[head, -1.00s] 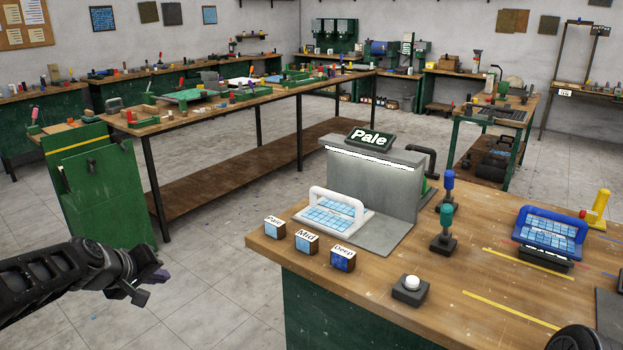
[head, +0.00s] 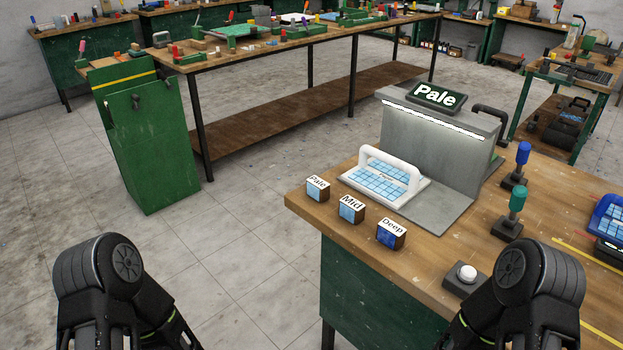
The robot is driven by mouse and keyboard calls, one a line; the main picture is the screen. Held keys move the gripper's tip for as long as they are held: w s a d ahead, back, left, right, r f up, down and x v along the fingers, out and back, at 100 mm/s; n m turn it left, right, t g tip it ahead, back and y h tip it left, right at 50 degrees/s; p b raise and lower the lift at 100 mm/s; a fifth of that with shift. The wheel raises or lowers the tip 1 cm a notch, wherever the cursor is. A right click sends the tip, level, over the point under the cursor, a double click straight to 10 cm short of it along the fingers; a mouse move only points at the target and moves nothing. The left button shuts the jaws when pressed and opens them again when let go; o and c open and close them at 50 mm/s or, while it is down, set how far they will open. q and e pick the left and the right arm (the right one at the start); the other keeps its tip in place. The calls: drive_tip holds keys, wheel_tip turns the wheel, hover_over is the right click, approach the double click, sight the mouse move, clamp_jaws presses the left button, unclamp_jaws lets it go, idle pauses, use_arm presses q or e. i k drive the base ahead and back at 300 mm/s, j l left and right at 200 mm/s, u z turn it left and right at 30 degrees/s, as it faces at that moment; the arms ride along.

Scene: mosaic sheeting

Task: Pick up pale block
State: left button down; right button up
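The pale block (head: 318,189) is a small dark wooden block with a white "Pale" label on top and a light blue tiled face. It sits near the left front edge of the wooden workbench. The Mid block (head: 351,209) and the Deep block (head: 391,234) stand to its right in a row, with darker blue faces. All are apart from each other. My left and right arm links show at the bottom left and bottom right. Neither gripper shows in the head view, and nothing touches the blocks.
A tiled sheet with a white handle (head: 385,182) lies behind the blocks, before a grey stand with a lit "Pale" sign (head: 436,96). A white push button (head: 467,274) and a teal-handled lever (head: 514,212) stand to the right.

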sight(317, 188)
drive_tip(key=i+j, duration=0.2)
drive_tip(key=j, duration=0.15)
drive_tip(key=i+j+z, duration=0.1)
drive_tip(key=i+j, duration=0.25)
drive_tip(key=j, duration=0.3)
drive_tip(key=z, duration=1.45)
